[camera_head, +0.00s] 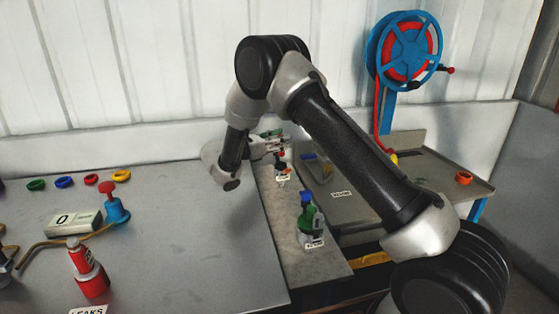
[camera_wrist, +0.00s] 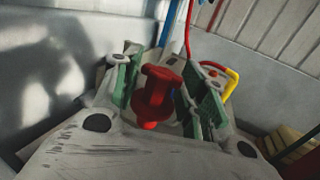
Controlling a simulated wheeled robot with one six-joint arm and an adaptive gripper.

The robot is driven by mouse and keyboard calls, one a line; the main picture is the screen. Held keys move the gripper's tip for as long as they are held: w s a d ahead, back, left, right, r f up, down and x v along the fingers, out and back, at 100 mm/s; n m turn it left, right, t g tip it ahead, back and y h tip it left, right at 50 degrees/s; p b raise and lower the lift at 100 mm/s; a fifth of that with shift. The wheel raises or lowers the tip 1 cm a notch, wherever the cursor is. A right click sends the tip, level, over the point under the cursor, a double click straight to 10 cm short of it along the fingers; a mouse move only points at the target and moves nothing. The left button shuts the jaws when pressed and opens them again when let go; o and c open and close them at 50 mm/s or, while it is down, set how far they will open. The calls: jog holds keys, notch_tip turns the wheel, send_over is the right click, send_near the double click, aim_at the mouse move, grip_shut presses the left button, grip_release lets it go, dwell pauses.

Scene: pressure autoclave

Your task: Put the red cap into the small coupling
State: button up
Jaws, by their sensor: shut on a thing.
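The red cap (camera_wrist: 157,92) stands between the green finger pads in the wrist view, with a wide top, a narrower neck and a flange. My gripper (camera_wrist: 160,75) is shut on it. In the head view my gripper (camera_head: 272,143) is over the far end of the narrow grey bench, and a little red shows below its fingers. Just under it is a small orange and dark fitting (camera_head: 283,168) with a white label, which looks like the small coupling. Whether cap and fitting touch is too small to tell. The wrist view does not clearly show the coupling.
A green fitting with a blue top (camera_head: 308,215) stands nearer on the narrow bench (camera_head: 325,268). A bin (camera_head: 318,170) and an orange ring (camera_head: 463,177) are on the right. The left table holds coloured rings, a display box (camera_head: 73,222) and a red bottle (camera_head: 88,272); its middle is clear.

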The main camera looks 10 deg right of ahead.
aim_at(280, 155)
notch_tip(280, 155, down, 6)
jog(key=shift+f, duration=0.1)
jog(key=shift+c, duration=1)
jog(key=o, duration=1)
jog(key=shift+c, duration=0.2)
